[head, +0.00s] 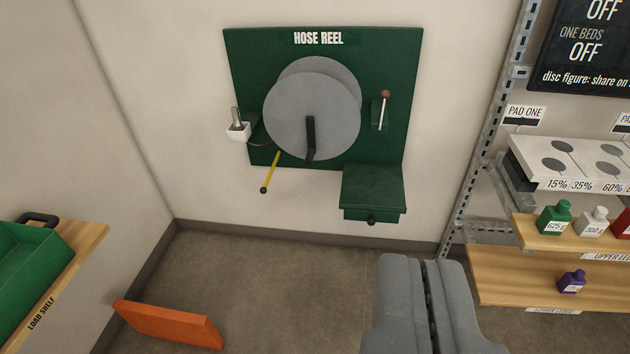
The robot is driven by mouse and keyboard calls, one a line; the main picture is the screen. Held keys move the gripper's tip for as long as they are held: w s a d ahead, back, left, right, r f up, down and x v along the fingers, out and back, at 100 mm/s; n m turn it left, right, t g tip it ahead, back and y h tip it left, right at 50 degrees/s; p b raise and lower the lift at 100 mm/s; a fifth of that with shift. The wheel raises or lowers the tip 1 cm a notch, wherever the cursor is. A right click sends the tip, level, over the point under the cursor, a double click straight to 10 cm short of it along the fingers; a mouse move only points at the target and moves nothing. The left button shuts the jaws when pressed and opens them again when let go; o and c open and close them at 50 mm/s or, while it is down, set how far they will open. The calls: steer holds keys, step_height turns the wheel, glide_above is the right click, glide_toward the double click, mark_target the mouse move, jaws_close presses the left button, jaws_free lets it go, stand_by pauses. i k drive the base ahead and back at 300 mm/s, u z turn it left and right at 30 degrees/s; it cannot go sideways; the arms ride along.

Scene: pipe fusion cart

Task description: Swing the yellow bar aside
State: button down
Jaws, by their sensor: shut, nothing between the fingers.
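The yellow bar (271,170) is thin and slants down and left from the lower left part of the green hose reel board (390,60). A dark knob (264,190) caps its lower end. The bar's upper end lies near the grey reel disc (305,95), and how it is fixed there is too small to tell. My gripper (428,264) is at the bottom right of the view, with its two grey fingers together and nothing held. In the picture it is well below and right of the bar, apart from it.
A black crank (310,138) stands out from the reel. A white holder (238,131) is left, a brown-knobbed lever (381,109) right, and a green drawer box (373,190) below. Shelving (545,262) with bottles stands right. An orange panel (168,324) and load shelf (78,250) are lower left.

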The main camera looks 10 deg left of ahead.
mark_target(262, 190)
steer(key=u, duration=0.1)
steer(key=i, duration=1)
steer(key=u, duration=0.55)
